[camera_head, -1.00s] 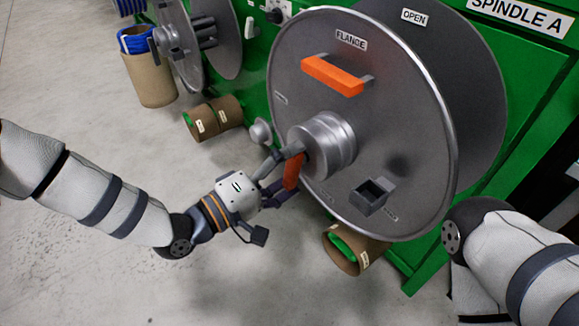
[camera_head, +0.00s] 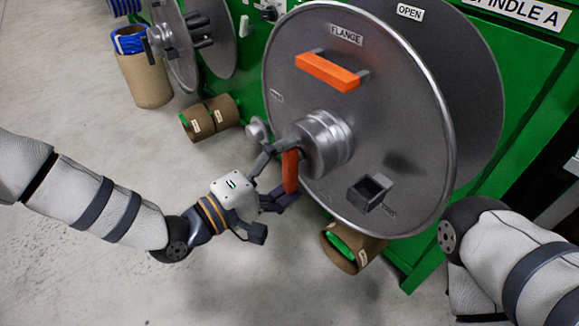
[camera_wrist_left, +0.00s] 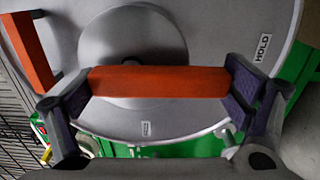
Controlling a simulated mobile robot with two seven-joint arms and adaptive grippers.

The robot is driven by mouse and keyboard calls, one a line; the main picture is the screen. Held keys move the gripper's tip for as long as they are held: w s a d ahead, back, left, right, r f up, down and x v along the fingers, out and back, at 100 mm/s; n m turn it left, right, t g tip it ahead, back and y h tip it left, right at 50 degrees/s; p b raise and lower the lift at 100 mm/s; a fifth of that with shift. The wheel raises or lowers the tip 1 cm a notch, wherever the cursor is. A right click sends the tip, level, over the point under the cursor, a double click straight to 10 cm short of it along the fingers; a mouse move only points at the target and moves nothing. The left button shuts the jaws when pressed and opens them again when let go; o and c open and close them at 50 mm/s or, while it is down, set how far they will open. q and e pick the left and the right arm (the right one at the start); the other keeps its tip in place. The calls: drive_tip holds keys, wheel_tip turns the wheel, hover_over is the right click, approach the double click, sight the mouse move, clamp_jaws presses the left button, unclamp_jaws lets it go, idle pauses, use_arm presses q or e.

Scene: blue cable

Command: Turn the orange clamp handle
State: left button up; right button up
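The orange clamp handle (camera_head: 290,171) is a short bar in front of the silver hub (camera_head: 325,142) on the large grey flange disc. My left gripper (camera_head: 281,178) is around it, its fingers spread wide with one near each end of the bar. In the left wrist view the handle (camera_wrist_left: 160,82) lies across the gap between the two finger pads. Its ends meet or overlap the pads; whether they are pressed cannot be told. My right arm shows at the lower right, but its gripper is out of view.
A second orange bar (camera_head: 328,72) is fixed to the flange (camera_head: 400,110) above the hub. A square socket (camera_head: 370,191) sits lower right. A cardboard tube (camera_head: 352,246) lies below the disc. A green cabinet (camera_head: 520,110) stands behind. The floor (camera_head: 100,270) at left is clear.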

idle(0.3)
use_arm(q)
drive_tip(key=v, duration=1.2)
drive_tip(key=shift+r, duration=0.1)
